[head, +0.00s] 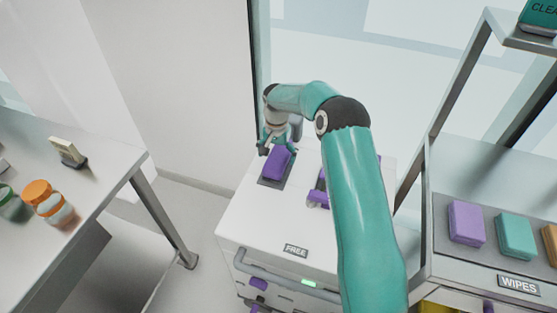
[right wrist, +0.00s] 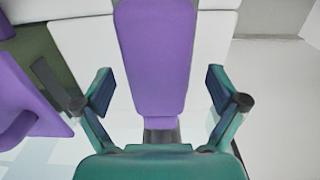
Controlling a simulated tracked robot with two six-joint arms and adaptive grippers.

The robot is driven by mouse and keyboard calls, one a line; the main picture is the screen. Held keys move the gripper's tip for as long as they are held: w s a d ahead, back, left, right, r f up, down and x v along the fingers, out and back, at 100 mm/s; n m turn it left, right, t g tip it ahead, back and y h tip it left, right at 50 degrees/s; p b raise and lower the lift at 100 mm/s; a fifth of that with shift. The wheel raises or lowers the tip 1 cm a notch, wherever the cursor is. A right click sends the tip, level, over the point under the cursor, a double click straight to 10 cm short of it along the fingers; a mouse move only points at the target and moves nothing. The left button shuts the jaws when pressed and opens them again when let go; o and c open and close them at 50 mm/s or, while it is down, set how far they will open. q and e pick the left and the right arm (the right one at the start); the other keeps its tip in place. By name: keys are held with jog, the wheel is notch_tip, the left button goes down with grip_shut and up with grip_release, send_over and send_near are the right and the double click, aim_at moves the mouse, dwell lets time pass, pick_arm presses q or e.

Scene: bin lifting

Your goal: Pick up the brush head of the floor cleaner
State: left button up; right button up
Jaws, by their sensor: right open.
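A purple oblong block (head: 277,163) stands in a dark holder on top of the white cabinet; I cannot tell for sure whether it is the brush head. My right gripper (head: 276,145) is at its far end. In the right wrist view the same purple block (right wrist: 157,55) lies between the two open fingers of the right gripper (right wrist: 158,80), with a gap on each side. A second purple part (head: 318,197) lies to its right on the cabinet, partly hidden by my right arm. It also shows at the left of the right wrist view (right wrist: 25,110). My left gripper is not in view.
The white cabinet (head: 255,218) has a FREE label and a front handle rail. A shelf rack (head: 470,262) with purple and teal packs labelled WIPES stands at right. A table (head: 105,165) with jars stands at left, with floor between it and the cabinet.

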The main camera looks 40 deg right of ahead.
aim_at(277, 156)
jog(key=shift+f, duration=0.45)
jog(key=shift+c, duration=0.4)
jog(key=shift+r, duration=0.1)
jog(key=c, duration=1.3)
jog(key=shift+r, duration=0.1)
jog(key=shift+c, duration=0.2)
notch_tip(277, 156, up, 20)
jog(key=shift+p, duration=0.3)
